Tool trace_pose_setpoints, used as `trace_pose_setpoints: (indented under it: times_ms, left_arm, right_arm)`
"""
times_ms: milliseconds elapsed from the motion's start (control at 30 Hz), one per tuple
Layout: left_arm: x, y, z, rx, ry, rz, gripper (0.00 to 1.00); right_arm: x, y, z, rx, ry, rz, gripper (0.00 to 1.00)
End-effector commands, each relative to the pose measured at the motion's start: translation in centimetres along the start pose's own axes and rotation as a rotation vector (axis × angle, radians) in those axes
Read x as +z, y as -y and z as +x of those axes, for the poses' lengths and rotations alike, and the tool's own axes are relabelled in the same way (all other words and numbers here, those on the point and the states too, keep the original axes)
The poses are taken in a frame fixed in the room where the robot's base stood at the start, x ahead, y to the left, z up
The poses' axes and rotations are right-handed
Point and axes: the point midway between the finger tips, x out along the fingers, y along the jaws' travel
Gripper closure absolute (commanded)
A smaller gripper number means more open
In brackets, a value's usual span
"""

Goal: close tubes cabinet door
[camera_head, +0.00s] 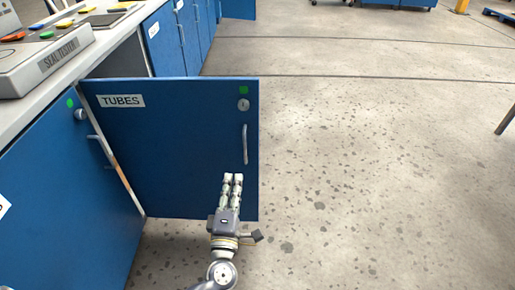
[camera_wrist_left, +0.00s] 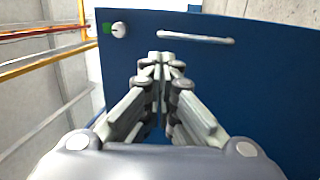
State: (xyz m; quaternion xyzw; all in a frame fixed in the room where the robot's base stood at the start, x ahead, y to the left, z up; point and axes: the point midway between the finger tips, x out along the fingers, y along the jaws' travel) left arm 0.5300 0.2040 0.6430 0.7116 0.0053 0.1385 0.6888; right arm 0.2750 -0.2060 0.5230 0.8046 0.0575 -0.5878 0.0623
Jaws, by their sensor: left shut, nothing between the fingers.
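The blue tubes cabinet door (camera_head: 175,155) stands swung open from the cabinet row, with its labelled outer face toward me. A white "TUBES" label (camera_head: 121,101), a round lock, a green dot and a silver handle (camera_head: 245,144) are on it. My left gripper (camera_head: 233,178) is shut and empty, in front of the door's lower right part, below the handle. In the left wrist view, the shut fingertips (camera_wrist_left: 160,60) point at the blue door (camera_wrist_left: 255,85), with the handle (camera_wrist_left: 195,38) beyond them. I cannot tell whether they touch the door. My right gripper is not in view.
A neighbouring blue cabinet door (camera_head: 70,190) is at the lower left, under the white counter (camera_head: 75,65). A grey seal tester (camera_head: 50,55) stands on the counter. More blue cabinets (camera_head: 180,35) continue behind. The speckled floor (camera_head: 380,170) to the right is largely clear.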

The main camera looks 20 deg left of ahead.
Motion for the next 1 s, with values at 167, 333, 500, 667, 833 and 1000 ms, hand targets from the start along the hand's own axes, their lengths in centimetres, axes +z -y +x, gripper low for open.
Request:
trace_pose_setpoints:
  times_ms: [167, 333, 500, 667, 833, 1000]
  left_arm:
    - [-0.2, -0.3, 1.2, 0.006, -0.008, -0.015, 1.0]
    - [-0.2, -0.3, 4.2, 0.008, -0.008, -0.014, 1.0]
    - [-0.1, -0.3, 7.8, 0.008, -0.007, -0.012, 1.0]
    - [-0.2, -0.2, 10.7, 0.006, -0.007, -0.011, 1.0]
    - [-0.2, -0.1, 12.9, 0.005, -0.005, -0.01, 1.0]
    - [-0.2, -0.2, 13.9, 0.004, -0.005, -0.01, 1.0]
  right_arm:
    - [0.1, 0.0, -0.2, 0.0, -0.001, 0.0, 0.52]
    - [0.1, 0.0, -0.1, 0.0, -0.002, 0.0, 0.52]
    - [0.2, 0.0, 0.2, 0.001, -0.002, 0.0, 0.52]
    - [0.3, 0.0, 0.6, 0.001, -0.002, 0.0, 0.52]
    - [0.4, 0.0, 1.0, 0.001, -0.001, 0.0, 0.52]
    - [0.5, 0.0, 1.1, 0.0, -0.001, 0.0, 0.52]
